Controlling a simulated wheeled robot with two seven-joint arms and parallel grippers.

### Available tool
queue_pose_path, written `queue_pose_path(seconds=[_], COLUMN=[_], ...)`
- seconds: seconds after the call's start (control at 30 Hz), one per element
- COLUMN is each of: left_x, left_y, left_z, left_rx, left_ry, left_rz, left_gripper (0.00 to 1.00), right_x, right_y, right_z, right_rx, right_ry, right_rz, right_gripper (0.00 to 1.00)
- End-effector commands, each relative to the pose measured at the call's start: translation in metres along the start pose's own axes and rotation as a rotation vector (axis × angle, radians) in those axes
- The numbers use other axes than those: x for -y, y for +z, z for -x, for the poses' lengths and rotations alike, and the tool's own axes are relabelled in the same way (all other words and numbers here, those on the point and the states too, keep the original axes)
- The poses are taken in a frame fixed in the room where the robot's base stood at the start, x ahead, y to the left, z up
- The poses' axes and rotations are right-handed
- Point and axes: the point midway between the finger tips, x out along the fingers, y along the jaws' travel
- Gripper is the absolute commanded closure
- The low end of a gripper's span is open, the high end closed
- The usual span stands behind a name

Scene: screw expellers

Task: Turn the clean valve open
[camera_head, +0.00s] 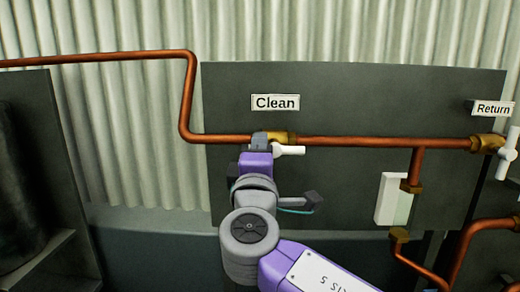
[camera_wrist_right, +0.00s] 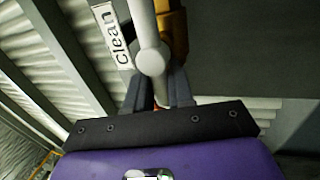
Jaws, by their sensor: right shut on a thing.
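The clean valve is a brass body (camera_head: 284,137) on the copper pipe, below the white "Clean" label (camera_head: 275,102). Its white handle (camera_head: 290,150) sticks out to the right of my gripper, roughly along the pipe. My right gripper (camera_head: 260,141) is at the valve and covers the rest of the handle. In the right wrist view, the white handle (camera_wrist_right: 150,60) and its round hub lie between the two grey fingers (camera_wrist_right: 158,92), which are shut on it. The brass body (camera_wrist_right: 176,40) shows behind. My left gripper is not in view.
A return valve (camera_head: 488,143) with a white handle stands at the far right, under the "Return" label (camera_head: 492,108). A dark panel (camera_head: 350,95) is behind the pipes. A white box (camera_head: 392,200) and lower copper pipes (camera_head: 425,270) are right of my arm.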

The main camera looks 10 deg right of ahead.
Motion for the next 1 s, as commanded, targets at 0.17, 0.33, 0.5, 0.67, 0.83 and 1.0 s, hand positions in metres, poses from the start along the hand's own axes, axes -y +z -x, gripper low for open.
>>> queue_pose_path(seconds=[0.17, 0.33, 0.5, 0.67, 0.83, 1.0], left_x=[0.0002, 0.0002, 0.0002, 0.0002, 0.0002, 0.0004], left_y=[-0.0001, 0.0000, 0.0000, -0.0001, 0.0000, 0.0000], left_z=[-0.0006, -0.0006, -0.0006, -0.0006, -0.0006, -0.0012], left_rx=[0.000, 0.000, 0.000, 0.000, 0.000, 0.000], left_ry=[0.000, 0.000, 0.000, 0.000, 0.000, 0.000], left_rz=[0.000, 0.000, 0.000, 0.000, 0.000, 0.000], left_gripper=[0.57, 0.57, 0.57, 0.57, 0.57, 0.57], right_x=[0.0014, 0.0016, 0.0018, 0.0017, 0.0013, 0.0011], right_y=[-0.0003, -0.0006, -0.0007, -0.0007, -0.0004, -0.0004], right_z=[0.0003, 0.0003, 0.0003, 0.0003, 0.0003, 0.0039], right_rx=[-0.007, -0.008, -0.008, -0.008, -0.008, -0.008], right_ry=[-0.001, -0.001, -0.002, -0.002, -0.001, -0.001], right_rz=[0.024, 0.029, 0.029, 0.028, 0.026, 0.025], right_gripper=[1.00, 1.00, 1.00, 0.61, 0.60, 0.60])
